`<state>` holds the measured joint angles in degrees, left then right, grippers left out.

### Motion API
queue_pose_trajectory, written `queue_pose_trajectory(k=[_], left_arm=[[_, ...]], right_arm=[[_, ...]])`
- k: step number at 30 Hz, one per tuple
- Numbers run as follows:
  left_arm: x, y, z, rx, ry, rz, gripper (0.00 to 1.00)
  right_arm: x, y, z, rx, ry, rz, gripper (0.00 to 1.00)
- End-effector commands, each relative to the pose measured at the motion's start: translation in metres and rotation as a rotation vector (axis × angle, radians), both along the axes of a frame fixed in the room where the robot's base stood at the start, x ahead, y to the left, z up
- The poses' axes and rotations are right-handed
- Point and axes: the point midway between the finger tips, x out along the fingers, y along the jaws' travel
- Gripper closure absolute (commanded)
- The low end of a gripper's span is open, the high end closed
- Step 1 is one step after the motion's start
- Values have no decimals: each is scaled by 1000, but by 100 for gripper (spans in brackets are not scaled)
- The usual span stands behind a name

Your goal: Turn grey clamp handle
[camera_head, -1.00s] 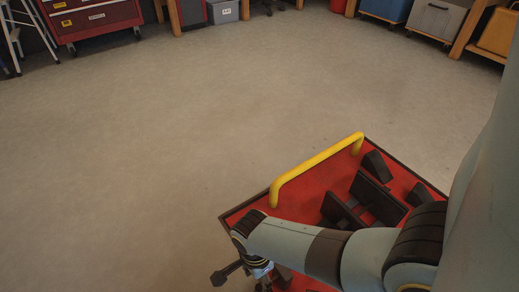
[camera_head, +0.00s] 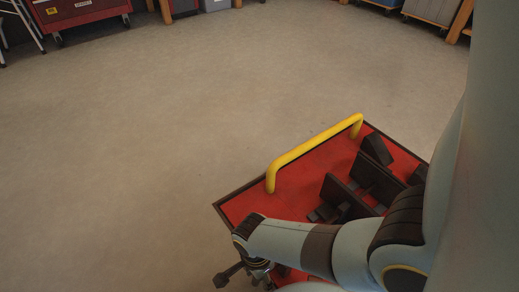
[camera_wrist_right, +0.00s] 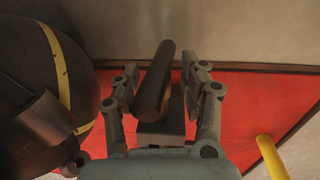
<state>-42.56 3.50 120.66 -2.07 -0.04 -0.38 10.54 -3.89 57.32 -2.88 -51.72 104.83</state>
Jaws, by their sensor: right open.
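The grey clamp handle (camera_wrist_right: 155,79) is a dark grey bar that lies between the two fingers of my right gripper (camera_wrist_right: 166,84) in the right wrist view. The fingers stand apart, one on each side of the bar, with visible gaps, so the gripper is open around it. My left gripper is not in view.
A yellow rail (camera_head: 315,152) stands on the platform and also shows in the right wrist view (camera_wrist_right: 271,158). Dark wheel-chock plates (camera_head: 378,180) stand behind my right arm. The floor (camera_head: 150,150) to the left is clear. A red tool cabinet (camera_head: 85,20) stands far back.

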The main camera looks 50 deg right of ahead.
Motion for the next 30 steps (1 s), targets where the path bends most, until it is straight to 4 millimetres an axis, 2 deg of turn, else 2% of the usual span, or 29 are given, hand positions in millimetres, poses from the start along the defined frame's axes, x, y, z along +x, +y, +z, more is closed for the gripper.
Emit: queue_pose_trajectory(k=[11,21,30], left_arm=[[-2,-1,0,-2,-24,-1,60],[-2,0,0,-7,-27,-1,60],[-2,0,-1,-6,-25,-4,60]], right_arm=[[0,0,-2,0,0,0,56],[-1,0,-2,0,2,0,99],[-2,1,-3,4,18,0,100]])
